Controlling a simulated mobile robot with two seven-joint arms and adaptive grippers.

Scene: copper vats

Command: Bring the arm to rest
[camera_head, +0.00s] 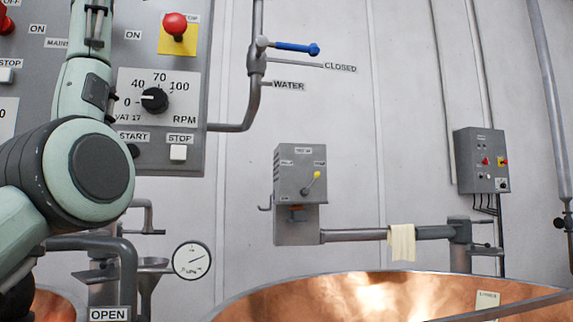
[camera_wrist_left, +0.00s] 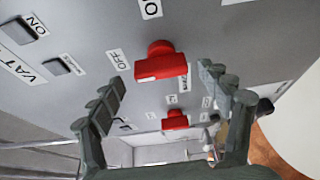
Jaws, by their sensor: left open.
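My left arm (camera_head: 88,165) enters the head view from the left and rises in front of the grey control panel, out of the top edge. Its gripper is not clearly seen there. In the left wrist view my left gripper (camera_wrist_left: 162,78) is open, its two dark fingers wide apart. Nothing is held between them. A red knob (camera_wrist_left: 160,62) on the panel shows between and beyond the fingertips, beside an OFF label. I cannot tell the exact gap to it. My right gripper is in neither view.
The control panel (camera_head: 195,105) carries a red stop button (camera_head: 175,24) and a black RPM dial (camera_head: 154,100). A blue-handled water valve (camera_head: 295,48) juts out right of it. A lever box (camera_head: 300,175), a cloth (camera_head: 402,241) on a pipe and a copper vat (camera_head: 380,295) are farther right.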

